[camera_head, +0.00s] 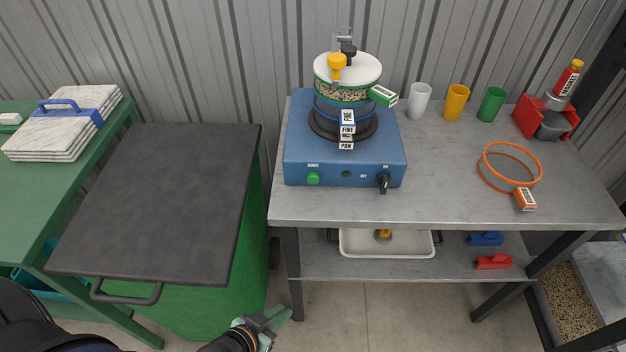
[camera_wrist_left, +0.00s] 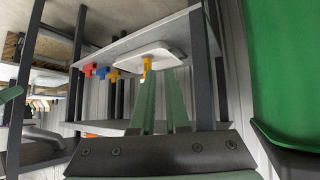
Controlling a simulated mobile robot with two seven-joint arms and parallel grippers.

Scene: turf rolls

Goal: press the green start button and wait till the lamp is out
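The blue sieve shaker base (camera_head: 300,150) stands on the grey bench. The green start button (camera_head: 313,178) is at the left of its front face. A small dark green lamp (camera_head: 347,174) sits right of the button and looks unlit. A black knob (camera_head: 383,181) is at the right of the face. A sieve stack with a white lid (camera_head: 348,68) stands on top, under a clamp with yellow and black knobs. My left gripper (camera_head: 277,317) is low in front of the bench, well below the button, open and empty. Its fingers show in the left wrist view (camera_wrist_left: 162,105). My right gripper is not in view.
The grey bench (camera_head: 440,195) also holds an orange ring (camera_head: 483,170), white, yellow and green cups and a red holder. A white tray (camera_head: 390,252) lies on the lower shelf. A green bin with a black lid (camera_head: 170,190) stands left of the bench.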

